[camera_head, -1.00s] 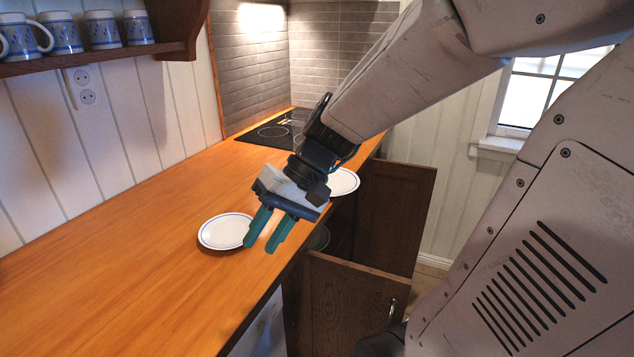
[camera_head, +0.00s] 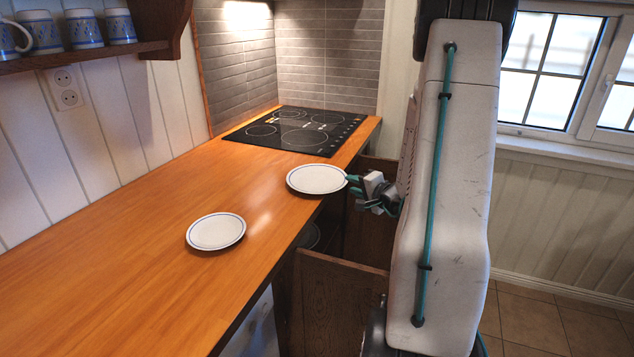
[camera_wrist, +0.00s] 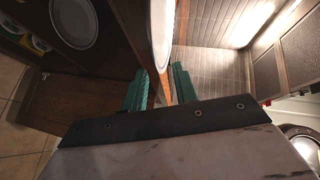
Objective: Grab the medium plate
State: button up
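Two white plates with thin blue rims lie on the wooden counter. The farther plate (camera_head: 316,179) looks larger and reaches the counter's front edge near the cooktop. The nearer plate (camera_head: 216,231) looks smaller. My gripper (camera_head: 353,185) is at the right rim of the farther plate, turned sideways with its teal fingers toward it. In the wrist view, the fingers (camera_wrist: 160,69) are apart, and that plate (camera_wrist: 161,32) shows edge-on in line with the gap between them. Whether the fingers touch the rim cannot be told.
Another plate (camera_wrist: 75,22) lies inside the open cabinet below the counter. An open cabinet door (camera_head: 340,305) stands below my gripper. A black cooktop (camera_head: 300,131) is behind the farther plate. Patterned mugs (camera_head: 82,28) stand on the wall shelf. The counter's left side is clear.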

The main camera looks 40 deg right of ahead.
aim_at(344, 180)
jog(key=x, duration=0.7)
jog(key=shift+s+d+f, duration=0.1)
jog(key=shift+d, duration=0.3)
grip_shut()
